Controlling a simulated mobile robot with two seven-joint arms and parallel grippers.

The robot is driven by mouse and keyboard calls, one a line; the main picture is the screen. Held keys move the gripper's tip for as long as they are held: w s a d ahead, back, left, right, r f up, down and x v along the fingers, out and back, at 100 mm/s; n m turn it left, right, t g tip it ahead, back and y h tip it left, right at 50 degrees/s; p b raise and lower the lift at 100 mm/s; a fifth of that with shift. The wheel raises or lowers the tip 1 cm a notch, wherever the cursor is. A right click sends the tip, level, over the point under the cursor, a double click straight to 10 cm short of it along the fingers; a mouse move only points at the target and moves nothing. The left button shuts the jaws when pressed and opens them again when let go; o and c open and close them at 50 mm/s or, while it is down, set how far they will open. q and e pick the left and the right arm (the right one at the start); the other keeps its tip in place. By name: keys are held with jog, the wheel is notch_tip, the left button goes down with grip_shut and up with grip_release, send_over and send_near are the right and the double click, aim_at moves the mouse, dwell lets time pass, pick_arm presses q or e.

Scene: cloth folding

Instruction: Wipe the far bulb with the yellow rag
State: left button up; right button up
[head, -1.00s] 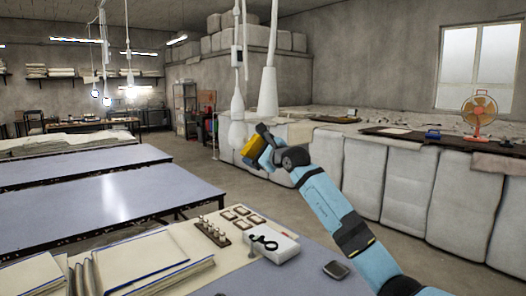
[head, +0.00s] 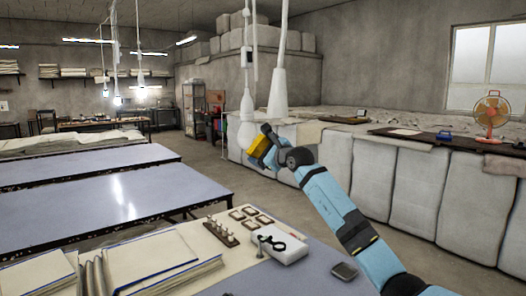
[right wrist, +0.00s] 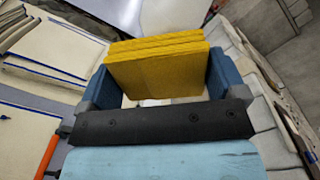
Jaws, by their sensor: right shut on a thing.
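My right gripper (head: 263,148) is shut on the folded yellow rag (head: 259,152), ahead of me near the middle of the head view. In the right wrist view the rag (right wrist: 158,66) stands as a thick folded stack between the two blue fingers. A pale bulb (head: 247,134) hangs on a white stem just left of the rag. The rag overlaps its lower right edge in the picture; I cannot tell whether they touch. A glowing bulb (head: 118,100) hangs farther back at the left. I cannot tell which bulb the task means. My left gripper is not in view.
A white cone-shaped lamp (head: 278,95) hangs right of the pale bulb. A near table holds cloth stacks (head: 150,262), a peg rack (head: 221,232) and a white box (head: 280,247). Wrapped bales (head: 415,190) line the right side. A blue-topped table (head: 85,205) is clear.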

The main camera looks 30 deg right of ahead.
aim_at(252, 135)
jog(key=shift+w+a, duration=0.1)
jog(key=shift+w, duration=0.9)
jog(key=shift+r, duration=0.1)
jog(key=shift+s+r+p, duration=0.1)
jog(key=shift+r+p, duration=1)
jog(key=shift+r, duration=0.85)
jog(key=shift+f+b, duration=1.4)
jog(key=shift+f, duration=0.7)
